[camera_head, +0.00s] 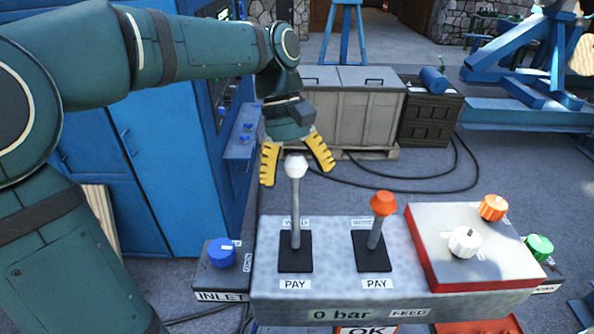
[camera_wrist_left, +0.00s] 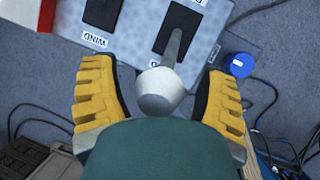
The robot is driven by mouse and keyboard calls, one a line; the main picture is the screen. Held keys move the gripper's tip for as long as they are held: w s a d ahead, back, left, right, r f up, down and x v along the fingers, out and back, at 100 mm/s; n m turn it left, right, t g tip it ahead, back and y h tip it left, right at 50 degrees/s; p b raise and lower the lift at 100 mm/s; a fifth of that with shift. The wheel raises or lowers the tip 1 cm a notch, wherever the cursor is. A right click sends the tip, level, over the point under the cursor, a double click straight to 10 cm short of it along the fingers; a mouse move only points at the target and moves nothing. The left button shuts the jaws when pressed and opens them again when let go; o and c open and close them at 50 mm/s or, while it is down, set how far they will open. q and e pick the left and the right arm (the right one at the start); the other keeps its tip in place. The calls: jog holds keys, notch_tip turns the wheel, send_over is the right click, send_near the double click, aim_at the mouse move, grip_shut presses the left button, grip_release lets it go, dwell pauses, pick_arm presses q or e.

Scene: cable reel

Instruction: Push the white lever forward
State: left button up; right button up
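The white lever (camera_head: 295,200) has a white knob on a grey stalk and stands roughly upright in a black slot plate on the left of the control panel (camera_head: 335,270). My left gripper (camera_head: 297,168) is open, with its yellow fingers spread. In the head view it is at knob height, seemingly just behind the lever. In the left wrist view the white knob (camera_wrist_left: 157,92) sits between the two yellow fingers (camera_wrist_left: 160,100), with a gap on each side. My right gripper is not in view.
An orange-knobbed lever (camera_head: 380,215) stands right of the white one. A blue knob (camera_head: 222,253) is at the panel's left. A raised red-edged box (camera_head: 430,245) carries an orange and a white knob. Grey crates (camera_head: 345,110) stand behind.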

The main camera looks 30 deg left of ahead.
pick_arm(q)
jog(key=shift+f, duration=0.1)
jog(key=v, duration=1.2)
jog(key=shift+w+d, duration=0.1)
dwell(0.3)
